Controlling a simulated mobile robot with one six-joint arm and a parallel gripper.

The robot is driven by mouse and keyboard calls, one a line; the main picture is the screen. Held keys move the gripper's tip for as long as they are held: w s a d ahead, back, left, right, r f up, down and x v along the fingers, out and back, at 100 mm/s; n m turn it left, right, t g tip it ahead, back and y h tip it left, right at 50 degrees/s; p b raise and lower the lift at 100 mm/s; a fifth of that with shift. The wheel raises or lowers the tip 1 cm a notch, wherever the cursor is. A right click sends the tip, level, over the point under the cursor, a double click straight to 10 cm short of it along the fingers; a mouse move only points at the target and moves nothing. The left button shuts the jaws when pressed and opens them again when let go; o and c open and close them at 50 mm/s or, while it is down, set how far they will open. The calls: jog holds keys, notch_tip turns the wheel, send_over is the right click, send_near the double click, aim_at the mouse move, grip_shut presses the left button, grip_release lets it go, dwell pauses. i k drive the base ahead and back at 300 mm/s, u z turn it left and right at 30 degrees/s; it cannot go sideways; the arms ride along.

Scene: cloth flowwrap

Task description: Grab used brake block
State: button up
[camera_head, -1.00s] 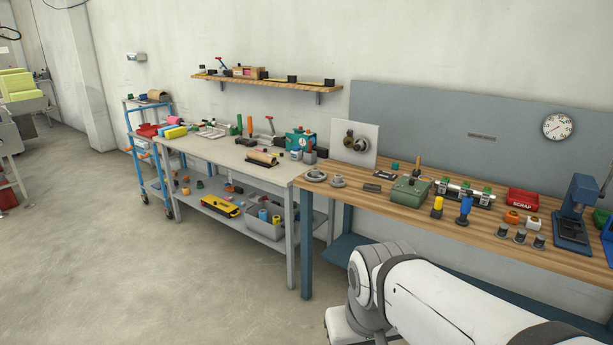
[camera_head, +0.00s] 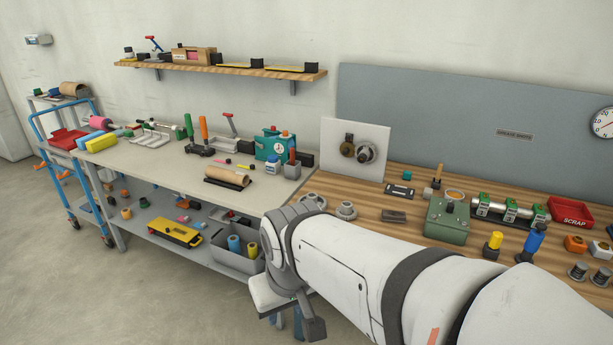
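A small dark, flat block (camera_head: 394,215) lies on the wooden bench (camera_head: 375,233), left of a green box (camera_head: 447,219). It may be the used brake block, but it is too small to be sure. A black piece with a pale centre (camera_head: 399,191) lies just behind it. My white arm reaches in from the lower right, in front of the bench. My gripper (camera_head: 312,328) seems to be the dark part at the arm's end, low by the bench's left front corner and apart from the block. Its fingers are not clear.
A red SCRAP bin (camera_head: 570,212), a roller fixture (camera_head: 508,209) and yellow and blue-handled tools stand on the bench's right. A white panel with round parts (camera_head: 355,150) stands at the back. A grey table (camera_head: 150,160) full of tools adjoins left. Floor at lower left is clear.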

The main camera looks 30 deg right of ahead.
aim_at(388, 215)
jog(key=z, duration=0.75)
jog(key=i, duration=1.15)
jog(key=z, duration=0.9)
jog(key=k, duration=0.65)
jog(key=z, duration=0.2)
jog(key=i, duration=0.75)
jog(key=u, duration=0.15)
